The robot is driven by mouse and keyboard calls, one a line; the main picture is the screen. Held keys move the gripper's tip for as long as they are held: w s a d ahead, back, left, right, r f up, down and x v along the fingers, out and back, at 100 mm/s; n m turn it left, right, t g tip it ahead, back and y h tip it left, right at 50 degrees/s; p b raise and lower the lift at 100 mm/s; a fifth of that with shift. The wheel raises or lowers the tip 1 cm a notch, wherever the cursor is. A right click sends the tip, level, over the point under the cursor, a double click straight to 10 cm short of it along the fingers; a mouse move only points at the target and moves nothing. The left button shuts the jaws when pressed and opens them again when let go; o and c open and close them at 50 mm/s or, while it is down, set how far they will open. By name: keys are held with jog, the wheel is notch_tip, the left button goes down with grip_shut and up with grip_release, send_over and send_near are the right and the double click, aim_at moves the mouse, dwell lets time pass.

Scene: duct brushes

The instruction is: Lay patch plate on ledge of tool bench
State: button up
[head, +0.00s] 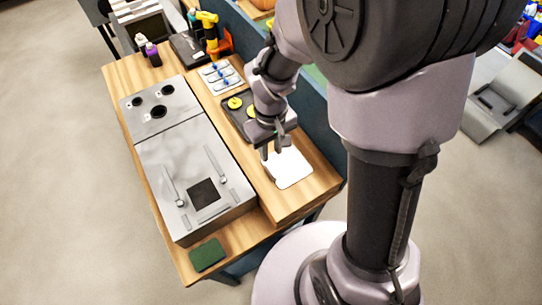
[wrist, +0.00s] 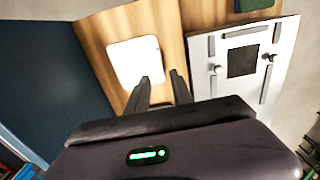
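The patch plate appears to be the white square plate (head: 288,168) with rounded corners. It lies flat on the raised wooden ledge (head: 295,207) along the back of the tool bench. The wrist view shows the plate (wrist: 134,58) on the wood, with a small hole near one corner. My gripper (head: 272,151) is over the ledge at the plate's edge, fingers pointing down. In the wrist view its fingers (wrist: 162,82) are apart with nothing between them. One fingertip overlaps the plate's near corner in the picture; I cannot tell whether it touches.
A metal duct box (head: 165,165) with a square opening (head: 203,191) fills the bench's lower level. A dark tray (head: 237,105) with yellow discs and a blue-dotted panel (head: 219,77) share the ledge. A green pad (head: 207,255) lies at the near corner. A blue panel borders the back.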

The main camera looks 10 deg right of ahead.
jog(key=s+r+m+t, duration=0.2)
jog(key=s+r, duration=0.2)
jog(key=r, duration=0.2)
jog(key=s+r+m+t+y, duration=0.1)
jog(key=s+r+m+t, duration=0.1)
jog(key=r, duration=0.5)
jog(key=s+r+m+t+y, duration=0.1)
jog(key=s+r+m, duration=0.3)
jog(key=r, duration=0.3)
jog(key=shift+s+d+r+t, duration=0.2)
jog(key=shift+s+t, duration=0.2)
jog(key=shift+s, duration=0.4)
jog(key=shift+f, duration=0.1)
notch_tip(320, 180, down, 17)
jog(key=b, duration=1.6)
jog(key=shift+r+b, duration=0.2)
jog(key=shift+b, duration=0.2)
